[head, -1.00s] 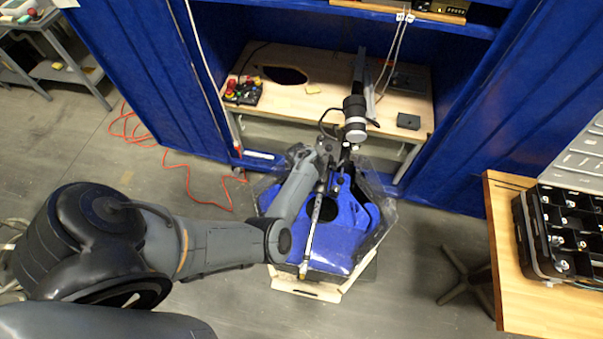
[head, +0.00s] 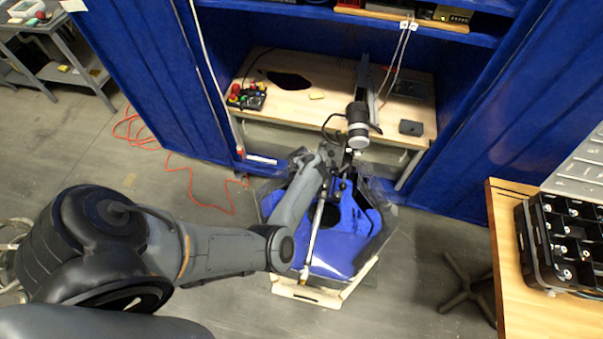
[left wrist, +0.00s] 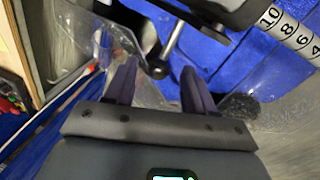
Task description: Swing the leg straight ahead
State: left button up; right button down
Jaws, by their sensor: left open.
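A blue seat-like tank (head: 335,255) with clear sheeting stands in front of the bench. A slim silver-white rod (head: 313,235) lies across it, and a black-and-white cylinder (head: 358,136) rises behind it. I cannot tell for sure which part is the leg. My left gripper (head: 338,168) is above the tank's far side, its fingers hard to see in the head view. In the left wrist view the gripper (left wrist: 155,75) is open, with a dark knob on a silver stem (left wrist: 168,48) showing between the fingertips; contact is unclear. A numbered scale (left wrist: 291,35) is at upper right.
A bench top (head: 300,95) with a red-buttoned control box (head: 246,96) stands behind, between blue curtains (head: 140,75). A wooden table (head: 510,290) with a black compartment case (head: 570,240) is at right. An orange cable (head: 190,185) lies on the floor.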

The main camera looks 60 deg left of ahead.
pick_arm(q)
notch_tip(320, 180, up, 9)
jog(key=s+d+p, duration=0.1)
jog(key=p, duration=0.1)
jog(key=shift+d+r, duration=0.15)
jog(key=shift+d, duration=0.15)
